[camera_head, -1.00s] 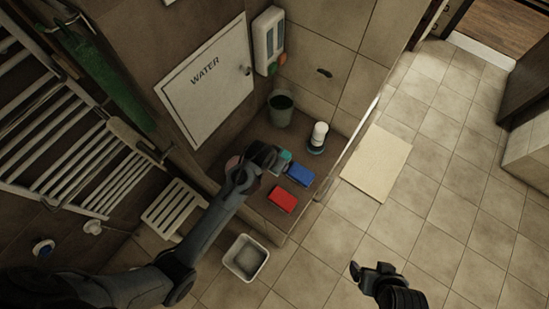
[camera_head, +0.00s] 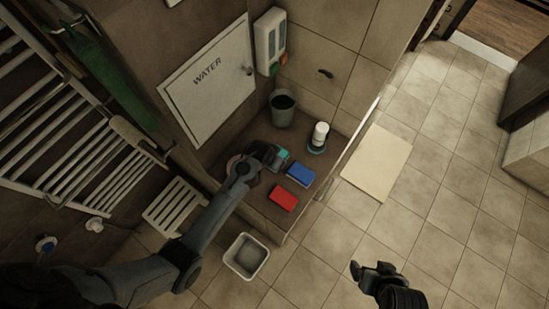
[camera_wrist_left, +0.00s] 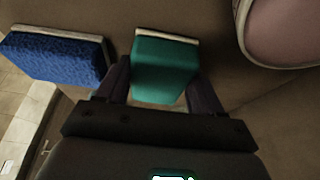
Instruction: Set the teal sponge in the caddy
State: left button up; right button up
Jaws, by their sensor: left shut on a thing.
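The teal sponge (camera_head: 283,153) is between the fingers of my left gripper (camera_head: 276,156), over the brown ledge. In the left wrist view the teal sponge (camera_wrist_left: 164,68) has a pale layer along its far edge, with a finger of my left gripper (camera_wrist_left: 162,88) on each side. A white tub (camera_head: 246,257), the only open box-like container I see, stands on the floor below the ledge; I cannot tell whether it is the caddy. My right gripper (camera_head: 368,270) is open and empty above the floor tiles at the lower right.
A blue sponge (camera_head: 301,174) and red sponge (camera_head: 284,198) lie on the ledge right of my left gripper. A pink round thing (camera_wrist_left: 285,32) is close by. A grey-green cup (camera_head: 281,108) and white bottle (camera_head: 319,135) stand behind. A slatted stool (camera_head: 174,207) is at left.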

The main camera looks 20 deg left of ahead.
pick_arm(q)
jog(key=shift+f, duration=0.15)
jog(key=o, duration=1.1)
jog(key=v, duration=1.2)
jog(key=shift+y, duration=0.3)
jog(key=s+a, duration=0.1)
jog(key=s, duration=0.2)
jog(key=s+a, duration=0.1)
jog(key=s, duration=0.3)
jog(key=s+a+r, duration=0.1)
jog(key=s, duration=0.3)
jog(key=shift+a, duration=0.1)
jog(key=shift+n+g, duration=0.3)
jog(key=s+r, duration=0.1)
jog(key=s, duration=0.2)
jog(key=s+a+r, duration=0.1)
jog(key=s, duration=0.2)
jog(key=s+r, duration=0.1)
jog(key=s, duration=0.2)
jog(key=shift+s+a+r, duration=0.15)
jog(key=shift+s+r, duration=0.1)
jog(key=shift+r, duration=0.15)
jog(key=shift+s+r, duration=0.25)
jog(key=shift+s, duration=0.1)
